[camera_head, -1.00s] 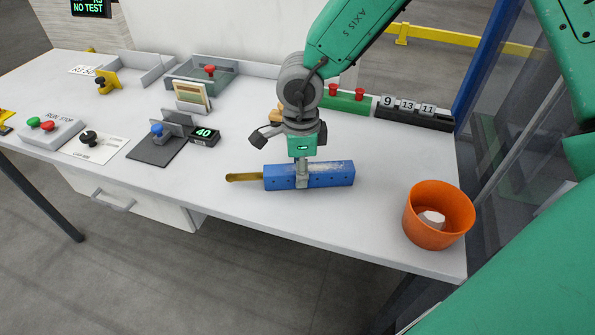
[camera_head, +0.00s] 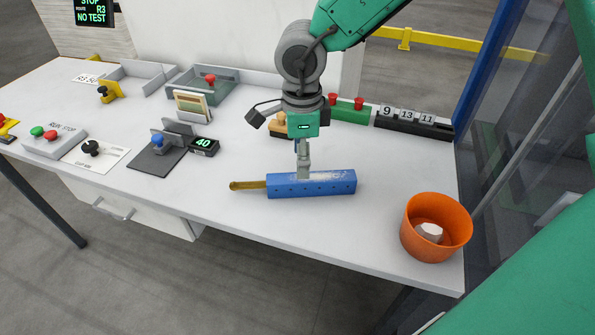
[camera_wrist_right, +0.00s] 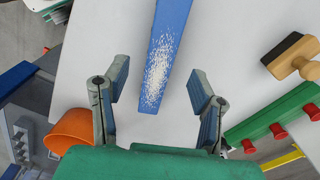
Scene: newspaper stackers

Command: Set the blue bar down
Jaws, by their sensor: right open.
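The blue bar (camera_head: 318,185) lies flat on the white table, with a pale speckled patch on its top. In the right wrist view the blue bar (camera_wrist_right: 163,62) runs away from me, between and beyond my fingers. My right gripper (camera_head: 303,175) is above and just behind the bar, pointing down. In the right wrist view the right gripper (camera_wrist_right: 160,85) is open, with a wide gap and nothing held between the fingers. My left gripper is not in view.
An orange pot (camera_head: 436,228) with a white object inside stands at the right front. A green block with red knobs (camera_head: 347,110) and a number rack (camera_head: 413,122) stand behind. A 40 display (camera_head: 204,146) and knob fixtures are left. The table front near the bar is clear.

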